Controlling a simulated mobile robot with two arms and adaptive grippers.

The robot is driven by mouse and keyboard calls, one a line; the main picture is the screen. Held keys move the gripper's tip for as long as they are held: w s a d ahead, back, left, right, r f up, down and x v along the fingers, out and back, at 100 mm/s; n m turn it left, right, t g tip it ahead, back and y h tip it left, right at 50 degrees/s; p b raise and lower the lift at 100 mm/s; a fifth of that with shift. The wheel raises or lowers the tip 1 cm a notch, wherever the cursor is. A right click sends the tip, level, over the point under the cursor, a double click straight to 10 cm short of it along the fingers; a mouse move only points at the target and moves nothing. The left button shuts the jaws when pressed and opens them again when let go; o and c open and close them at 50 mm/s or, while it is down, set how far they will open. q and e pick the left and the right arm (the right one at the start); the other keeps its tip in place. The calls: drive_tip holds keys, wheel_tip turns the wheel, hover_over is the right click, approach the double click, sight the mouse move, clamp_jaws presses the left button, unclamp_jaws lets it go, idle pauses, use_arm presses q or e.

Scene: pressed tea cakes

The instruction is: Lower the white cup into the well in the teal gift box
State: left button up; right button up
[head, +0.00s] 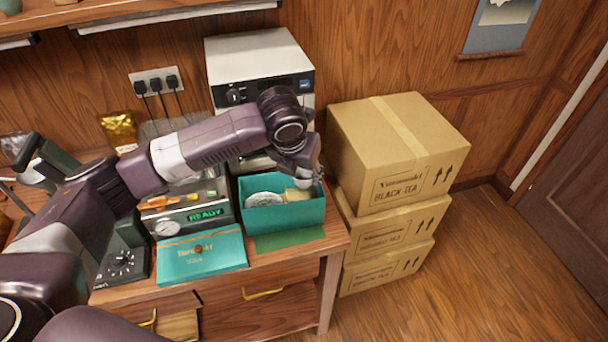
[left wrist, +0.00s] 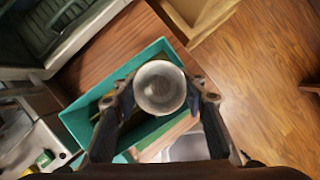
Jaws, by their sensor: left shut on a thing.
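The teal gift box (head: 284,218) stands open near the right end of the wooden counter, with a pale round disc (head: 264,198) in its left part. My left gripper (head: 303,180) is over the right end of the box, pointing down. In the left wrist view my left gripper (left wrist: 160,98) is shut on the white cup (left wrist: 160,87), one finger on each side of its round rim. The teal gift box wall (left wrist: 88,108) shows behind the cup there. The cup is mostly hidden in the head view, and its height over the well is unclear. My right gripper is not in view.
A teal lid (head: 202,258) lies left of the box, and a green mat (head: 290,239) shows in front of it. A device reading READY (head: 187,216) stands to the left. A white machine (head: 259,62) is behind. Stacked cartons (head: 400,155) stand close on the right.

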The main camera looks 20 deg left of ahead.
sight(306, 196)
use_arm(q)
drive_tip(key=shift+f+b, duration=1.5)
drive_tip(key=shift+b, duration=0.15)
drive_tip(key=shift+f, duration=1.6)
drive_tip(key=o, duration=1.3)
drive_tip(key=shift+c, duration=0.2)
drive_tip(key=o, duration=0.4)
drive_tip(key=shift+r+p, duration=0.15)
drive_tip(key=shift+p, duration=0.2)
